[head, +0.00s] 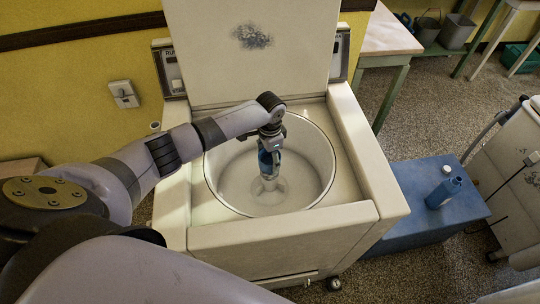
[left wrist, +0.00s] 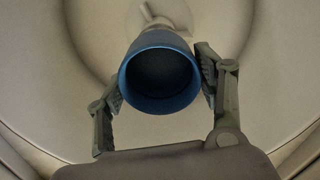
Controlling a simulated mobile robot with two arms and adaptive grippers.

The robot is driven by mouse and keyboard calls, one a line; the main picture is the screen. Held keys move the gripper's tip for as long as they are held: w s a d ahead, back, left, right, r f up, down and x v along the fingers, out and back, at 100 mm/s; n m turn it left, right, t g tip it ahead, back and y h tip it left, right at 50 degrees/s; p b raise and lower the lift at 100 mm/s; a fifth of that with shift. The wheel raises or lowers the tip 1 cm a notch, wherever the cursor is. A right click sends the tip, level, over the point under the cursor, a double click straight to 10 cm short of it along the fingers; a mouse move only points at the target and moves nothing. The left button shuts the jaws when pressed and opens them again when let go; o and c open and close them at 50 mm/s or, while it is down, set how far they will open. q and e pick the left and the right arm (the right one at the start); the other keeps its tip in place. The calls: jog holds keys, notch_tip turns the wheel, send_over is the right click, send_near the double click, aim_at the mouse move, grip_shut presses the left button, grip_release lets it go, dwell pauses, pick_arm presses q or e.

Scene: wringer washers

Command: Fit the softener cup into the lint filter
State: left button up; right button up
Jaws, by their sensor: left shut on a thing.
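The blue softener cup (head: 266,164) is in my left gripper (head: 271,148), inside the open washer tub (head: 322,150). In the left wrist view the cup (left wrist: 160,101) shows its round open rim toward the camera, between the two fingers of my left gripper (left wrist: 160,82), which is shut on it. A pale post with a wide foot (head: 269,185) stands in the tub below the cup. I cannot tell which part of it is the lint filter, or whether the cup touches it. My right gripper is not in view.
The raised washer lid (head: 255,70) stands behind my left arm. The tub wall surrounds the gripper. A blue bottle (head: 444,188) stands on a blue box (head: 405,185) to the right. A table (head: 388,38) is at the back right, and another machine (head: 510,165) is at the far right.

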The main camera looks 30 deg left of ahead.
pick_arm(q)
jog(key=shift+f, duration=0.5)
dwell(0.4)
jog(key=shift+f, duration=0.45)
dwell(1.0)
jog(key=shift+s+d+f, duration=0.1)
jog(key=shift+s+f, duration=0.1)
dwell(0.7)
jog(key=o, duration=1.2)
jog(key=shift+w+r, duration=0.1)
jog(key=o, duration=0.3)
jog(key=shift+o, duration=0.2)
